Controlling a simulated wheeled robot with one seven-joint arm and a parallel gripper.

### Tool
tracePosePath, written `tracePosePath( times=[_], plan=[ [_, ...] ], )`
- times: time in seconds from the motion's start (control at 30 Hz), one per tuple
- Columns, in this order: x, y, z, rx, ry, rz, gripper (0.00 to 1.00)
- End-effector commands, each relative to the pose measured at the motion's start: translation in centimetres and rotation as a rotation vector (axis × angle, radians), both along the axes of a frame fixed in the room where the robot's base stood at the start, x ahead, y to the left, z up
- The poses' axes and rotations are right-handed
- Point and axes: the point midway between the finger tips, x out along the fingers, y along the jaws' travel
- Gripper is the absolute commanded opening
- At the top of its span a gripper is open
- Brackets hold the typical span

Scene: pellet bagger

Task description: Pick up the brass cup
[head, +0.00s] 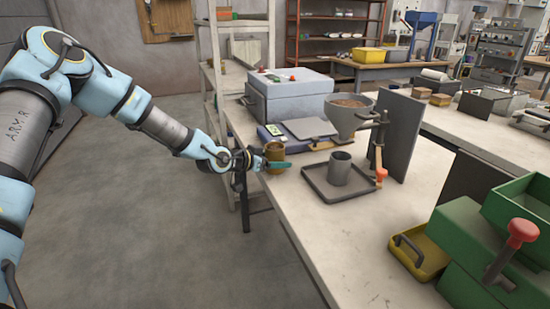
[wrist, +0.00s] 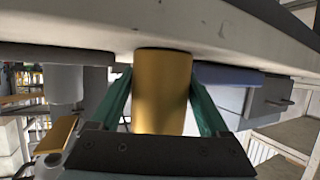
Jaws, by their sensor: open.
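The brass cup (head: 274,153) stands on the near left edge of the pale workbench in the head view. My gripper (head: 271,164) reaches it from the left, low over the bench edge. In the wrist view, the brass cup (wrist: 162,90) sits between the two green fingers of my gripper (wrist: 160,95), one on each side. The fingers are spread. A narrow gap seems to show beside the cup, but I cannot tell whether either finger touches it. The lower part of the cup is partly hidden by the finger in the head view.
A grey tray (head: 318,188) holding a grey cup (head: 340,168) lies right of the brass cup. A hopper (head: 349,113) stands behind it by an upright dark panel (head: 398,135). A scale (head: 272,133) and a grey machine (head: 290,97) are behind the brass cup.

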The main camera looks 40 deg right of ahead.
Motion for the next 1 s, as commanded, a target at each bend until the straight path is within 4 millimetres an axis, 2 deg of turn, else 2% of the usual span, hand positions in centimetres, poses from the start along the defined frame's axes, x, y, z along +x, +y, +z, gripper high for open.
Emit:
tracePosePath(
  times=[0.1, 0.2, 0.47, 1.0],
  plan=[
    [0.0, -1.6, -0.4, 0.000, 0.002, 0.000, 0.79],
    [0.0, -2.4, -0.8, 0.000, 0.001, -0.001, 0.79],
    [0.1, -2.6, -1.0, 0.000, 0.000, 0.000, 0.79],
    [0.1, -2.6, -1.0, 0.000, 0.000, 0.000, 0.19]
  ],
)
